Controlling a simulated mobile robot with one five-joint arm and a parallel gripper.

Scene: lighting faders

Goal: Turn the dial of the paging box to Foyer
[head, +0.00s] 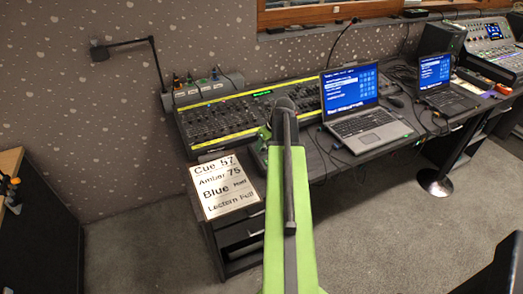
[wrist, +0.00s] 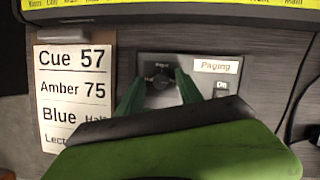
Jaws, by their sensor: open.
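The paging box (wrist: 205,108) is a grey panel with a white "Paging" label (wrist: 216,65) and a small switch (wrist: 221,89) at its right. My gripper (wrist: 158,76) is open, with one green finger on the left and one on the right of the dial. I cannot tell whether they touch it. My green gripper body hides the lower part of the box. In the head view, my arm mostly hides the box.
A cue sheet (head: 225,185) reading Cue 57, Amber 75, Blue and Lectern lies left of the box. The fader desk (head: 220,120) with yellow strips stands behind. Laptops (head: 352,100) (head: 440,80) stand to the right. A dark cable (wrist: 300,85) runs near the box's right side.

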